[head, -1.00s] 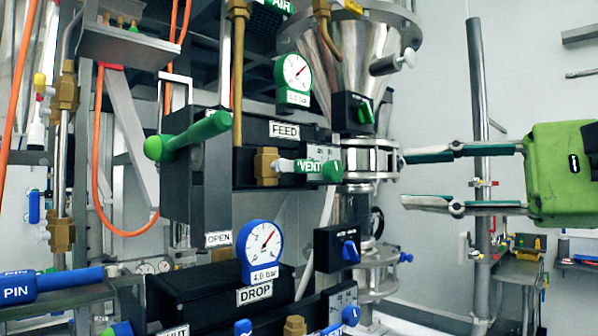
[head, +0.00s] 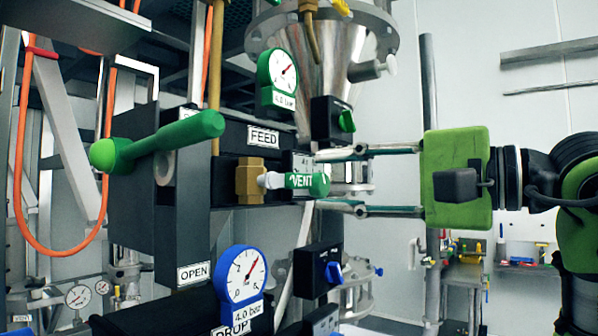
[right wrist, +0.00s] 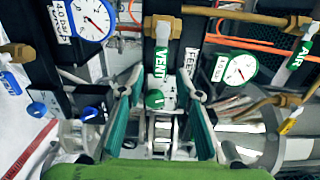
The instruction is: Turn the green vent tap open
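The green vent tap (head: 308,183) carries a white "VENT" label along its handle and points right from a brass fitting (head: 249,181) under the "FEED" sign. My right gripper (head: 320,181) comes in from the right, open and empty. Its two fingertips are above and below the tap's free end. In the right wrist view the tap's round green end (right wrist: 155,99) appears between the spread fingers (right wrist: 160,84). No finger contact with the tap is visible. My left gripper is not in view.
A large green lever (head: 165,139) sticks out on the left. A green-rimmed gauge (head: 279,76) and a black box with a green knob (head: 333,121) are above the tap. A blue gauge (head: 241,275) and a blue-knob box (head: 318,270) are below.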

